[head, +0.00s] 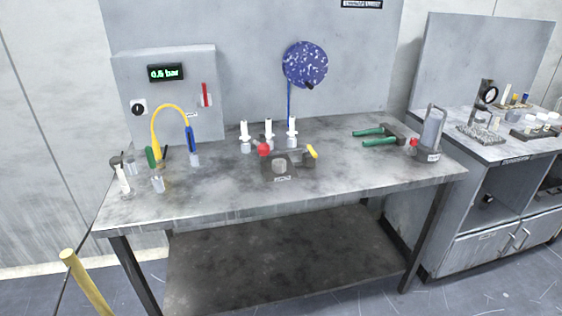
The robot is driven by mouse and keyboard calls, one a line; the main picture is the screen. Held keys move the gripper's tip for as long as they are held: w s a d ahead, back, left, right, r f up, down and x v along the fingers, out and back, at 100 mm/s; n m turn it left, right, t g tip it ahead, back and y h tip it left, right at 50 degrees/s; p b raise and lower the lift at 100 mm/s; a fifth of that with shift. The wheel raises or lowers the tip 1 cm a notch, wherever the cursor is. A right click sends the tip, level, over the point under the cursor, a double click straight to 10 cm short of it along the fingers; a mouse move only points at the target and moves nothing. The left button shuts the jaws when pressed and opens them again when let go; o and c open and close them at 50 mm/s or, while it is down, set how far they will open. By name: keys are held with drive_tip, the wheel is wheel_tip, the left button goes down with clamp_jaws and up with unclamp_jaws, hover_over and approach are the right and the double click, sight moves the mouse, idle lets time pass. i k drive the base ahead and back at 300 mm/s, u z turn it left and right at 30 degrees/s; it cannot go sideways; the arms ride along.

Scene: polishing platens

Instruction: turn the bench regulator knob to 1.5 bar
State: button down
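The bench regulator knob (139,107) is a small round knob, black and white, low on the left of a grey box (180,95) at the back left of the bench. The display (165,72) on the box shows green figures that read about 0.6 bar; the middle digit is small and hard to read. A red lever (206,94) sits at the right of the box face. My gripper is not in view, and nothing touches the knob.
A yellow hose (168,108) arches just right of the knob. Bottles and fittings stand on the bench (225,190) below it. A blue coiled disc (305,64) hangs on the back panel. A yellow post (84,278) stands at the front left floor.

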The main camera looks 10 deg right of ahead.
sight(138, 110)
drive_tip(key=u, duration=0.05)
drive_tip(key=i, duration=0.9)
drive_tip(key=z, duration=0.05)
